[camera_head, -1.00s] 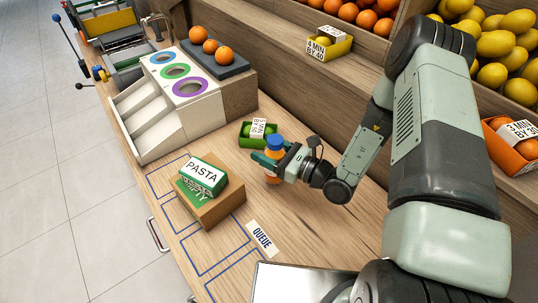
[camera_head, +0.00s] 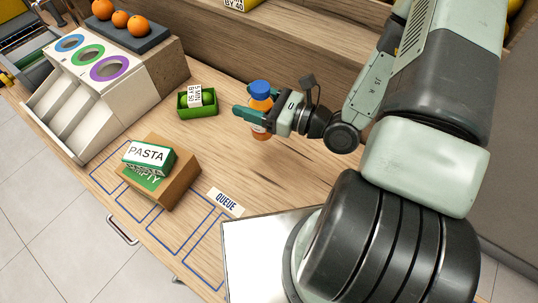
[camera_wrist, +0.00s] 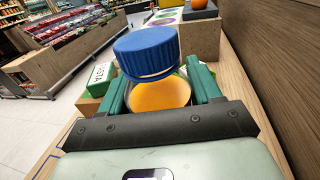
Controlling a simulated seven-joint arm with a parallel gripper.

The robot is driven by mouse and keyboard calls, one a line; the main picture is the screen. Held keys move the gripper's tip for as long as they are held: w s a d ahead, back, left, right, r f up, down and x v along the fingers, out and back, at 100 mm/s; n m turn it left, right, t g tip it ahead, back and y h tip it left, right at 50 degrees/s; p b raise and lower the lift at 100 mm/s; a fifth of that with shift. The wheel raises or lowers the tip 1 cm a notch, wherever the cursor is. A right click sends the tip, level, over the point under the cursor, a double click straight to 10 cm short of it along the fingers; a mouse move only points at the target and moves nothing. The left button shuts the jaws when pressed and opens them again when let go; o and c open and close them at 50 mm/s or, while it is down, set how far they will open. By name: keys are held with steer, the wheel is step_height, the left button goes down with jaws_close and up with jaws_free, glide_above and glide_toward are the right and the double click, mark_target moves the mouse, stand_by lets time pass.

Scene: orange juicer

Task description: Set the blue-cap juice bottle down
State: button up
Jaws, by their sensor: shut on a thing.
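The juice bottle (camera_head: 259,121) has a blue cap and orange juice inside. It stands about upright in my gripper (camera_head: 247,117), over the wooden counter to the right of the small green box. My gripper is shut on the bottle, with one green finger on each side of it. In the wrist view the blue cap (camera_wrist: 147,52) and the orange body (camera_wrist: 160,95) show between the fingers. I cannot tell whether the bottle's base touches the counter.
A green box of limes (camera_head: 197,101) stands left of the bottle. A PASTA box (camera_head: 148,157) lies on a cardboard box (camera_head: 180,187) beside blue-outlined slots and a QUEUE label (camera_head: 225,202). A white chute unit (camera_head: 112,98) stands at upper left.

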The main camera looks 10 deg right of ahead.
mark_target(263, 133)
steer(key=shift+v, duration=0.8)
steer(key=shift+s+d+t, duration=0.25)
steer(key=shift+t, duration=0.05)
step_height(263, 133, down, 10)
steer(key=shift+d+r, duration=0.1)
steer(key=shift+r, duration=0.1)
steer(key=shift+f, duration=0.1)
steer(key=o, duration=1.3)
